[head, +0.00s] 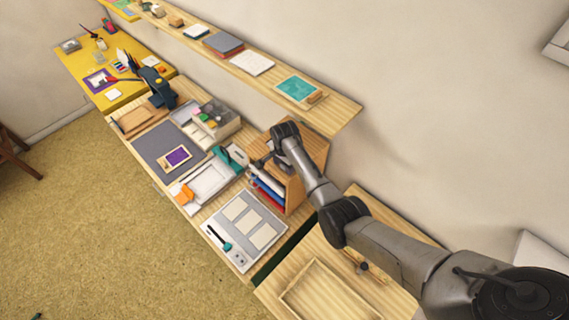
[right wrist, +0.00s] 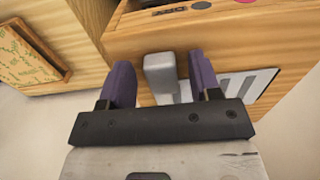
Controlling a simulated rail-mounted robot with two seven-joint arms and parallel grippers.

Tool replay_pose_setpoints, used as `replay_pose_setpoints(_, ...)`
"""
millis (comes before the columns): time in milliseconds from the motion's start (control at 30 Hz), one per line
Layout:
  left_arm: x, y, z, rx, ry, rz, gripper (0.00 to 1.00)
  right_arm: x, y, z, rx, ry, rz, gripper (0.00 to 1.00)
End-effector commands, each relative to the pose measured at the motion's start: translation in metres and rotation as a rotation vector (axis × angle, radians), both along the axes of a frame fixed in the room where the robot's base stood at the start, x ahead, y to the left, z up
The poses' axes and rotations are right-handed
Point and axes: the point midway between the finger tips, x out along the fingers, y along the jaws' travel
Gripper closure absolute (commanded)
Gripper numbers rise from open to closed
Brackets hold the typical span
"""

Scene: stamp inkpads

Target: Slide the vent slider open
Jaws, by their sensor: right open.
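In the right wrist view a pale grey block-shaped knob (right wrist: 160,76), which looks like the vent slider's handle, stands out from a wooden front (right wrist: 136,40). A light vent plate with slots (right wrist: 252,84) shows beside and behind it, partly hidden by my right finger. My right gripper (right wrist: 162,80) is open, with one purple finger on each side of the knob and visible gaps to it. In the head view my right gripper (head: 258,164) is at the wooden cabinet (head: 305,160); the slider is too small or hidden there. My left gripper is not in view.
Red and blue folders (head: 266,190) stand in the cabinet just below my right gripper. A white tray (head: 207,180) and a grey board with pale panels (head: 243,230) lie nearby on the bench. A wall shelf (head: 335,108) runs above. A patterned panel (right wrist: 24,52) is at the wrist view's left.

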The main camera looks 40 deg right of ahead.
Motion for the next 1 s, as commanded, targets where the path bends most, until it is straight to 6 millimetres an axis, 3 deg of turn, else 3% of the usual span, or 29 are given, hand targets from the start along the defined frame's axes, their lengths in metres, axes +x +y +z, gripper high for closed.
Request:
replay_pose_setpoints(200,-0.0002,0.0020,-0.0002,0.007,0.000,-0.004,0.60,0.0001,-0.0001,0.0002,0.000,0.000,0.000,0.44)
replay_pose_setpoints(800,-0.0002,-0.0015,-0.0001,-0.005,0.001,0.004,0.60,0.0001,0.0000,0.0004,0.000,0.000,0.000,1.00)
replay_pose_setpoints(1000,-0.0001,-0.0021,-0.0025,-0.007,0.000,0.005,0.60,0.0012,-0.0035,-0.0006,0.000,0.000,-0.006,1.00)
